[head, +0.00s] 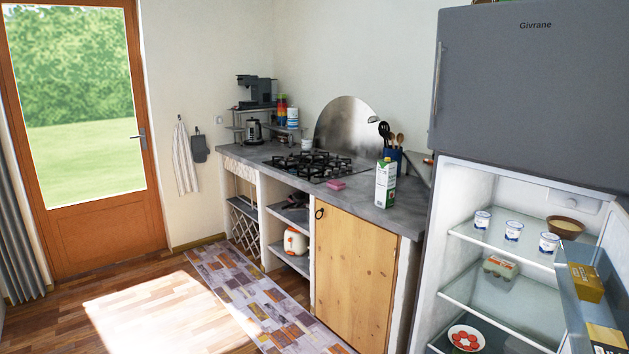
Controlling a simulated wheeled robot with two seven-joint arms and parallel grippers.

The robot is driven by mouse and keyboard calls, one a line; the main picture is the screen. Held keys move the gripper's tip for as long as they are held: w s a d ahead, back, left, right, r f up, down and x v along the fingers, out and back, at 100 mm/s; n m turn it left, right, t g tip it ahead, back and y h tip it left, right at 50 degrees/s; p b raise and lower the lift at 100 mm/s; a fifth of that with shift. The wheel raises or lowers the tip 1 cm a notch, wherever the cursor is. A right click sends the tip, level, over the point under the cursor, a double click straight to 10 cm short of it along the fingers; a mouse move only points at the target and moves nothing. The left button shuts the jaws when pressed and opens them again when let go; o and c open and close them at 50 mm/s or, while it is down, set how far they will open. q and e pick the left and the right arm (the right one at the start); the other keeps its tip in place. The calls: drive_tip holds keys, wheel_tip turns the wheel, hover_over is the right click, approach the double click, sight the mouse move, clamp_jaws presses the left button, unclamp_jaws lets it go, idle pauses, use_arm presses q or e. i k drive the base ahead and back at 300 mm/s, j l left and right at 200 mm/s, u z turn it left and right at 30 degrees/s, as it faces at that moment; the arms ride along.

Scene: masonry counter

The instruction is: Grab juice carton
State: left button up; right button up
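A juice carton (385,184), white and green with a small cap on top, stands upright on the grey masonry counter (408,211). It is near the counter's right end, close to the front edge, in front of the utensil holder. Neither of my grippers shows in the head view.
A pink sponge (336,185) and a gas hob (312,165) lie left of the carton. A blue utensil holder (393,157) stands behind it. The grey fridge (530,90) is at the right, its lower compartment open. A patterned rug (260,300) lies before the counter.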

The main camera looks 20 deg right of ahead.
sight(387, 170)
drive_tip(key=i+j+u, duration=0.1)
drive_tip(key=i, duration=0.3)
drive_tip(key=i+j, duration=0.1)
drive_tip(key=i, duration=0.25)
drive_tip(key=i+z, duration=0.7)
drive_tip(key=i+j+z, duration=0.1)
drive_tip(key=i+z, duration=0.25)
drive_tip(key=i+l+z, duration=0.1)
drive_tip(key=i+z, duration=0.25)
drive_tip(key=i+l+z, duration=0.1)
drive_tip(key=z, duration=0.3)
drive_tip(key=i+j+z, duration=0.1)
drive_tip(key=i+z, duration=0.45)
drive_tip(key=i, duration=0.2)
